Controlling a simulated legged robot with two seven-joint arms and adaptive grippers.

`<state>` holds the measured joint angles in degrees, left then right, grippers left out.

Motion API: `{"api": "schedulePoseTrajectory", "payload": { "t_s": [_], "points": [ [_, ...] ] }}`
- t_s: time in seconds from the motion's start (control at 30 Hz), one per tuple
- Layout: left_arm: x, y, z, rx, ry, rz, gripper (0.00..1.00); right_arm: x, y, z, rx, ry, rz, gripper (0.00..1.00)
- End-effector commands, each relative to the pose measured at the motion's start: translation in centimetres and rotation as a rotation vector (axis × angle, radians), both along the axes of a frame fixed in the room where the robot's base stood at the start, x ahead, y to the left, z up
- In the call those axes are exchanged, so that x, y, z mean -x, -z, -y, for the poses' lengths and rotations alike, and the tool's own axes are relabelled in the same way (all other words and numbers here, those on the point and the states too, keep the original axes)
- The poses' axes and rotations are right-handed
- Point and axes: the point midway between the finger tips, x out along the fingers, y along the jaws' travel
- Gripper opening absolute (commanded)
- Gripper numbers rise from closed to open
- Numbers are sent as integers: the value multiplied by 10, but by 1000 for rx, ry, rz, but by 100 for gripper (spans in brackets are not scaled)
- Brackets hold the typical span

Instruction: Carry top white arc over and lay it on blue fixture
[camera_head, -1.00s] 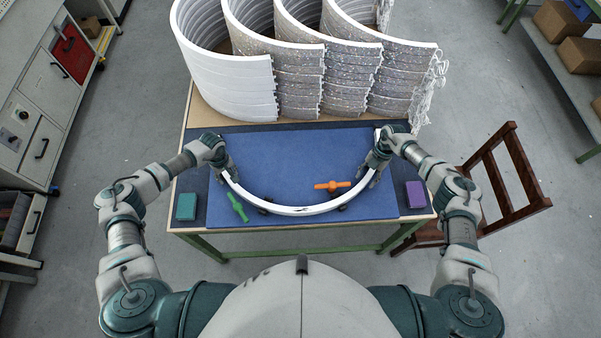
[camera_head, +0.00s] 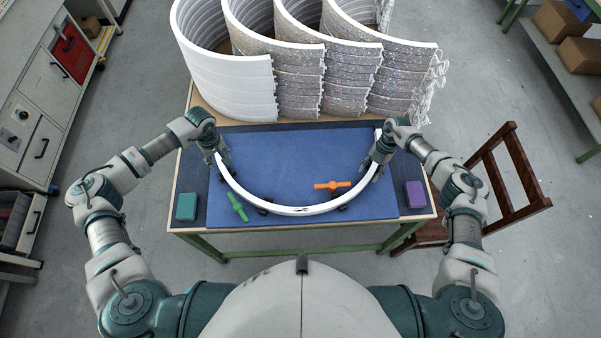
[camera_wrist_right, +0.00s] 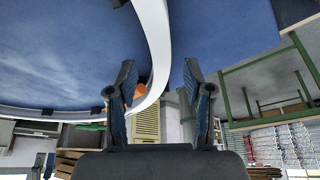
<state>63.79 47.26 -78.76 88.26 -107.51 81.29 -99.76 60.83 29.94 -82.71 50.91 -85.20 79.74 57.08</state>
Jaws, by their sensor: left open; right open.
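A white arc (camera_head: 297,211) lies on the blue fixture (camera_head: 295,155), its curve toward me and its ends pointing away. My left gripper (camera_head: 221,160) is open at the arc's left end. My right gripper (camera_head: 376,165) is open at the arc's right end. In the right wrist view, the white arc (camera_wrist_right: 155,45) passes between the spread fingers of my right gripper (camera_wrist_right: 162,90), and I see no firm contact. A green clamp handle (camera_head: 238,207) and an orange clamp handle (camera_head: 332,186) are beside the arc on the fixture.
Stacks of white and glittery arcs (camera_head: 230,85) stand at the table's back. A teal block (camera_head: 186,207) lies at the left edge and a purple block (camera_head: 415,194) at the right. A wooden chair (camera_head: 510,180) stands close on the right.

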Motion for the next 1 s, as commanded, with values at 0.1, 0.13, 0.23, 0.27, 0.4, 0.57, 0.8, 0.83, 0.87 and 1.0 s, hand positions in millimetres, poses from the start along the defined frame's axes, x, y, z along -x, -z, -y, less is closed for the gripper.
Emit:
{"api": "schedulePoseTrajectory", "payload": {
  "t_s": [0.1,0.13,0.23,0.27,0.4,0.57,0.8,0.83,0.87,1.0],
  "points": [
    [0,0,0,0,0,0,52,-10,-27,8,1,2,3,51],
    [0,0,0,0,0,0,52,-12,-34,9,1,2,4,51],
    [0,0,0,0,0,0,52,-19,-52,14,0,3,4,51],
    [0,0,0,0,0,0,52,-20,-57,16,0,3,2,51],
    [0,0,0,0,0,0,52,-25,-74,20,0,2,0,51],
    [0,1,0,0,0,0,52,-27,-80,22,1,2,0,51],
    [0,0,0,0,0,0,52,-27,-81,22,1,2,0,51],
    [0,0,0,0,0,0,52,-27,-81,22,1,2,0,51],
    [0,0,0,0,0,0,52,-27,-81,22,1,2,0,51],
    [0,0,0,0,0,0,52,-27,-81,22,1,2,0,51]
  ]
}}
